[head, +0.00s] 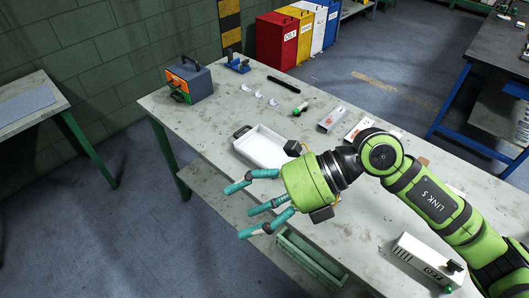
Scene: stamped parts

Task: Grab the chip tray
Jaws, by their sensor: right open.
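The chip tray (262,145) appears to be the white, shallow, open box lying on the workbench left of its middle in the head view. A dark handle shows at its far left corner. Its inside looks empty. My right gripper (240,211) is green with teal fingers, spread open and empty. It is in front of the tray in the picture, with fingers pointing left past the bench's front edge. The gripper's body and wrist cover the tray's near right corner. No contact with the tray shows. My left gripper is out of view.
The grey workbench (215,130) holds a blue-grey toolbox (188,82), a blue fixture (237,64), several small white parts, a black rod (284,84) and a white box (428,258) at the near right. The bench surface left of the tray is clear.

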